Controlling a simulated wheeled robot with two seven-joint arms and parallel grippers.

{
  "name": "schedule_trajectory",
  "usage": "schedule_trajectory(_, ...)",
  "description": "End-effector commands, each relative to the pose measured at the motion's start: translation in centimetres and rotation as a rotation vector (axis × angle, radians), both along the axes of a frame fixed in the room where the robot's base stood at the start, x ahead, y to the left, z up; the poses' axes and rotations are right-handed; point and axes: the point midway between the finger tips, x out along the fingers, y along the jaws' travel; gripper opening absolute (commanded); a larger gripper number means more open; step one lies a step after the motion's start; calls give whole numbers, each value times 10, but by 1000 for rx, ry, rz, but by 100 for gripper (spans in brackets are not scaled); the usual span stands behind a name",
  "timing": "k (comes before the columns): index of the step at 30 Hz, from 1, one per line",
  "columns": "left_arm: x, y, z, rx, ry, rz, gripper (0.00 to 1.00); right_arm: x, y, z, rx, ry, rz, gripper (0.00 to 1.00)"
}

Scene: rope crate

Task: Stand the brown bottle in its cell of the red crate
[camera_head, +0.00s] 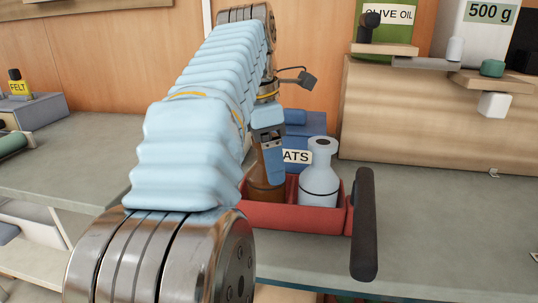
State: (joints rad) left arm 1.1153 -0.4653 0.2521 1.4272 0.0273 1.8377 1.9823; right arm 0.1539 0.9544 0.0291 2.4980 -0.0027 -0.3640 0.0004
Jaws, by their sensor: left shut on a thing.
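The brown bottle (262,188) is at the left part of the red crate (298,219), its lower part behind the crate's front wall. My left gripper (271,152) is shut on the bottle's upper part, reaching down from above. The bottle looks roughly upright. My left arm hides the crate's left end and part of the bottle, so I cannot tell whether its base rests on the cell floor. My right gripper is not in view.
A pale blue bottle (319,178) stands in the crate, right of the brown one. A dark bar (364,225) rises at the crate's right end. A blue box (303,128) is behind. A wooden block (430,120) stands back right. The grey counter (440,215) is clear at right.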

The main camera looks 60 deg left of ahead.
Motion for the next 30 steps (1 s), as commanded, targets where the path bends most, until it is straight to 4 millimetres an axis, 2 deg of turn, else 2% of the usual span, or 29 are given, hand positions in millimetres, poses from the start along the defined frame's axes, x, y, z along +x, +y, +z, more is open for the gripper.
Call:
schedule_trajectory(12,0,0,0,1,0,0,15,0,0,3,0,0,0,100)
schedule_trajectory(13,0,0,0,1,0,0,78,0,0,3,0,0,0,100)
schedule_trajectory(17,0,0,0,1,0,0,98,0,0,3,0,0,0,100)
schedule_trajectory(30,0,0,0,0,0,0,100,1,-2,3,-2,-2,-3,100)
